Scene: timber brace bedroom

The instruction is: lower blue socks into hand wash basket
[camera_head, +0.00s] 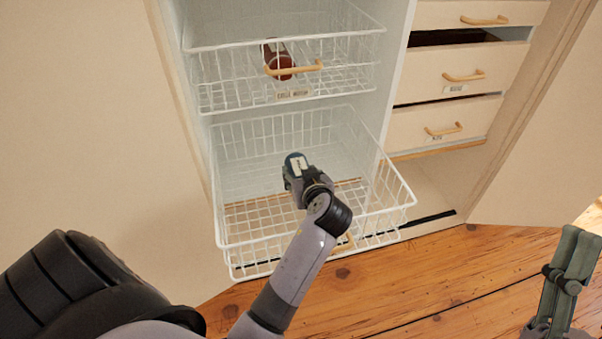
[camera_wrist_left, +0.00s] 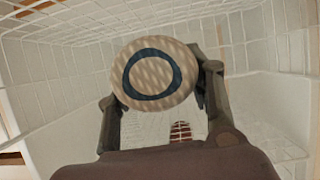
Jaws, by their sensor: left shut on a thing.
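The blue socks (camera_head: 297,163), a dark blue roll with a pale band, are in my left gripper (camera_head: 298,178). In the left wrist view the socks (camera_wrist_left: 152,76) show a round beige patterned end with a dark blue ring, between the two fingers. My left gripper is shut on them and is over the inside of the pulled-out lower wire basket (camera_head: 232,243). Whether the socks touch the basket floor cannot be told. I cannot read a label on this basket; my arm covers part of its front. My right gripper (camera_head: 570,262) is at the far right, away from the basket; its opening is unclear.
An upper white wire basket (camera_head: 225,80) with a wooden handle and small label holds a dark red roll (camera_head: 284,66). Drawers (camera_head: 447,80) stand to the right, the top one ajar. Wooden floor (camera_head: 430,290) lies in front. The lower basket looks otherwise empty.

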